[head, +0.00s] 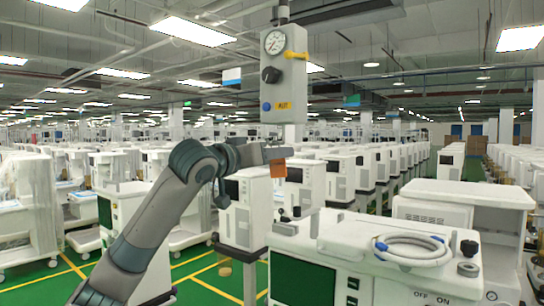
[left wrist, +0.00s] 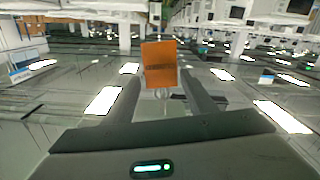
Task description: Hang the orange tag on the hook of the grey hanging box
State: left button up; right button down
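The grey hanging box (head: 284,92) hangs from a pole at the upper middle of the head view. A yellow hook (head: 295,55) sticks out on its right side. My left gripper (head: 274,154) is below the box. The orange tag (head: 278,168) is at its fingertips and hangs just under them, clear of the hook. In the left wrist view the tag (left wrist: 160,65) sits between the two fingertips, and the gripper looks shut on it. A pale loop shows at one end of the tag. My right gripper is not in view.
The box carries a round gauge (head: 274,42), a black knob (head: 271,75), a blue button and a yellow label. A white cart (head: 410,262) with a coiled hose (head: 412,246) stands at the lower right. Rows of carts fill the background. The air between gripper and box is clear.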

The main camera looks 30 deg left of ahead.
pick_arm(q)
jog(key=shift+o, duration=0.4)
jog(key=shift+s, duration=0.1)
jog(key=s+a+b, duration=0.1)
jog(key=s+b, duration=0.6)
jog(key=s, duration=1)
jog(key=shift+a, duration=0.15)
jog(key=shift+s, duration=0.1)
